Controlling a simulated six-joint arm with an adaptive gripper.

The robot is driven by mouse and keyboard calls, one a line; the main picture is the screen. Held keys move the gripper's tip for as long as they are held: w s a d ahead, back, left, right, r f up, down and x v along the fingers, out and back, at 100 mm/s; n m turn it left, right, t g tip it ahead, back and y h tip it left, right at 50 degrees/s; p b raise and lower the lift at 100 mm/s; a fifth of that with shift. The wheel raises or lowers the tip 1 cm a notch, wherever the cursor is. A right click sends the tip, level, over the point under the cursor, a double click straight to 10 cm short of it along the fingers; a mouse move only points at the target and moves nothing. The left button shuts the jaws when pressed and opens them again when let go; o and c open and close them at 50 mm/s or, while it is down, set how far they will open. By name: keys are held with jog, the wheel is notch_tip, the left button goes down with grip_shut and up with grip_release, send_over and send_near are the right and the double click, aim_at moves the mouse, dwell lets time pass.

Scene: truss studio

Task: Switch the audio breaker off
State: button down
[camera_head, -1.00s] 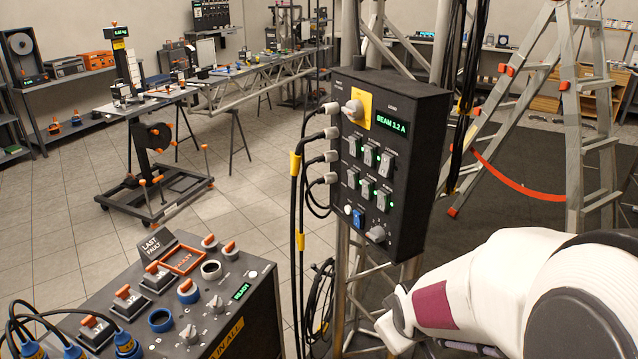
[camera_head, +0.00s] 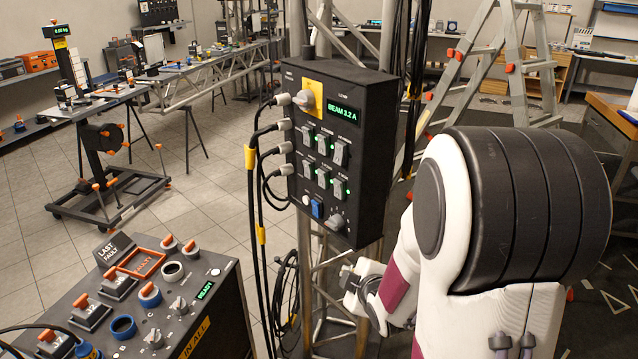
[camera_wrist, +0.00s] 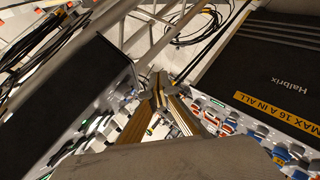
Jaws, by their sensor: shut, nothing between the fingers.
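The black breaker box (camera_head: 372,135) hangs on the truss in the middle of the head view. Its face has a yellow plate with a rotary knob (camera_head: 308,98), a display reading "BEAM 3.2 A" (camera_head: 343,112), and two rows of rocker switches (camera_head: 324,145), some with green lights. The switch labels are too small to read, so I cannot tell which is audio. My gripper (camera_head: 358,285) is below the box's lower right, apart from it, partly hidden by my wrist. In the wrist view my gripper (camera_wrist: 160,84) is shut and empty, between the box (camera_wrist: 65,85) and a console.
The console (camera_head: 215,315) with knobs, switches and a "READY" display stands at front left; its "Halbrix" side shows in the wrist view (camera_wrist: 275,60). Black cables (camera_head: 254,200) hang at the box's left side. A ladder (camera_head: 530,70) stands behind at right.

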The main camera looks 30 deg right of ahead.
aim_at(320, 182)
jog(key=w+a+r+n+t, duration=0.1)
jog(key=w+r+n+t, duration=0.1)
jog(key=r, duration=0.5)
jog(key=w+a+r+n+t+y, duration=0.1)
jog(key=w+a+r+n+t, duration=0.1)
jog(key=r+n+t, duration=0.3)
jog(key=shift+w+a+r+n+t+y, duration=0.3)
jog(key=shift+w+r+n, duration=0.3)
jog(key=shift+r+n, duration=0.45)
jog(key=shift+w+f, duration=0.1)
jog(key=shift+w+d+r, duration=0.1)
jog(key=shift+w+d, duration=0.65)
jog(key=shift+w, duration=1)
jog(key=shift+w+d+r, duration=0.15)
jog(key=shift+w+d, duration=0.65)
jog(key=shift+w, duration=0.9)
jog(key=shift+w+d+r, duration=0.1)
jog(key=shift+w+d, duration=0.65)
jog(key=shift+w, duration=1)
jog(key=shift+d, duration=0.1)
